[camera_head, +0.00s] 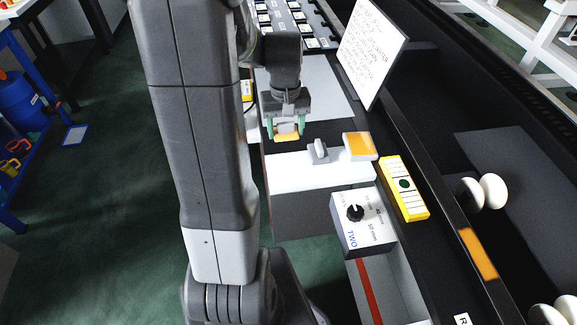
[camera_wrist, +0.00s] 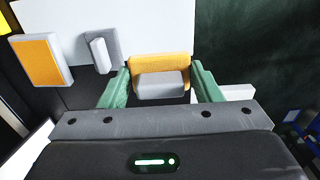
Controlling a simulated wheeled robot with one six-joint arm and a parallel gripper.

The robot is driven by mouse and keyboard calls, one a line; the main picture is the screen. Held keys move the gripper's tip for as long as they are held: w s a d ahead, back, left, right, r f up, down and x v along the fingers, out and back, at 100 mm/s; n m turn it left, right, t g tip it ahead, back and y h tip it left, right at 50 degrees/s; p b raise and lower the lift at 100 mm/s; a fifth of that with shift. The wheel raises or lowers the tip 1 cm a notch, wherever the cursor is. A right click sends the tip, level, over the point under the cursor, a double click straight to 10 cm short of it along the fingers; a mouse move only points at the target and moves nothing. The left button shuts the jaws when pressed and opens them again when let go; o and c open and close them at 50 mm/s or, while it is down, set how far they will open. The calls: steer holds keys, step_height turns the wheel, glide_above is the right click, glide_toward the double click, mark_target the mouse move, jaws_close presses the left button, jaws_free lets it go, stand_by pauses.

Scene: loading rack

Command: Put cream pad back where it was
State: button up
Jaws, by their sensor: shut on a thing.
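My gripper (camera_head: 286,130) has two green fingers and is shut on a pad (camera_head: 287,137). In the wrist view the pad (camera_wrist: 160,64) is a yellow-orange to cream plate with a pale grey block (camera_wrist: 160,86) on the near side, between the fingers (camera_wrist: 158,85). In the head view it hangs just behind the back left part of a white plate (camera_head: 290,172). I cannot tell if it touches anything below. The white plate bears a small grey upright piece (camera_head: 319,150). A white block with an orange face (camera_head: 359,146) stands at the plate's right end.
A yellow box with a green dot (camera_head: 404,188) and a white box with a black dial (camera_head: 362,222) stand to the right and in front. A tilted white board with writing (camera_head: 370,50) rises behind. A grey sheet (camera_head: 325,88) lies clear behind the plate.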

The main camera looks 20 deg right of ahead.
mark_target(288, 162)
steer(key=shift+s+d+f, duration=0.15)
steer(key=shift+s, duration=0.2)
step_height(288, 162, down, 9)
steer(key=shift+f+p, duration=0.2)
steer(key=shift+p, duration=0.1)
steer(key=shift+f, duration=0.1)
steer(key=shift+f, duration=0.2)
steer(key=o, duration=0.9)
steer(key=shift+r, duration=0.1)
steer(key=shift+o, duration=0.2)
step_height(288, 162, up, 12)
steer(key=shift+r, duration=0.2)
